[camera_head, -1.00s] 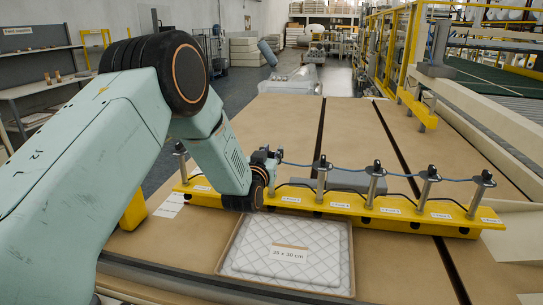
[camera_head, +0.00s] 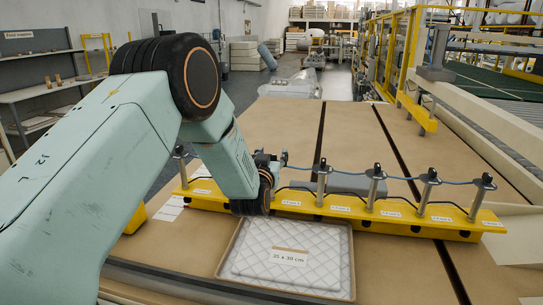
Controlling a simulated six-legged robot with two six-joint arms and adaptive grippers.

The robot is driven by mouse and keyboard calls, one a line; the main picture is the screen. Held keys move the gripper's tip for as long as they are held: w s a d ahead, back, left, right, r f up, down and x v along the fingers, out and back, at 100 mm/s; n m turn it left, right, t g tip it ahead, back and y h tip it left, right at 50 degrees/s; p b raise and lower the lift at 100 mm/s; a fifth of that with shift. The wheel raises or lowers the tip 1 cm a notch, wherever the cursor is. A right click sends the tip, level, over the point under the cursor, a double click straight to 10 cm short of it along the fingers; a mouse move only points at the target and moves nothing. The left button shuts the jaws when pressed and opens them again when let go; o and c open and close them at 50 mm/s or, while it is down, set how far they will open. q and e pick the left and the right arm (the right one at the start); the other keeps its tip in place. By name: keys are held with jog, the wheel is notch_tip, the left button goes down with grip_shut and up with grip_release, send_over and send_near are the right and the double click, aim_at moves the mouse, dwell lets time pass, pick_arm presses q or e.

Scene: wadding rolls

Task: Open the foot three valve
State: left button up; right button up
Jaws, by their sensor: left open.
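A yellow bar (camera_head: 410,228) lies across the brown table, with several upright metal posts along it. Each post I see clearly has a dark valve-like top, joined by a thin blue line. The small labels on the bar are too blurred to read, so I cannot tell which post is foot three. One post (camera_head: 322,183) stands just right of my left gripper (camera_head: 273,160). The gripper is open, small and partly behind my wrist, at the height of the post tops. My forearm and wrist hide part of the bar. I cannot tell whether the gripper touches anything. My right gripper is not in view.
A shallow tray (camera_head: 350,262) with a white quilted pad (camera_head: 290,278) labelled 35 x 30 cm lies in front of the bar. A grey block (camera_head: 350,184) lies behind the bar. The brown table (camera_head: 285,115) beyond is clear. Yellow guard frames stand at the right.

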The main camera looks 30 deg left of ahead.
pick_arm(q)
jog(key=v, duration=1.2)
dwell(0.4)
jog(key=shift+d+f, duration=0.1)
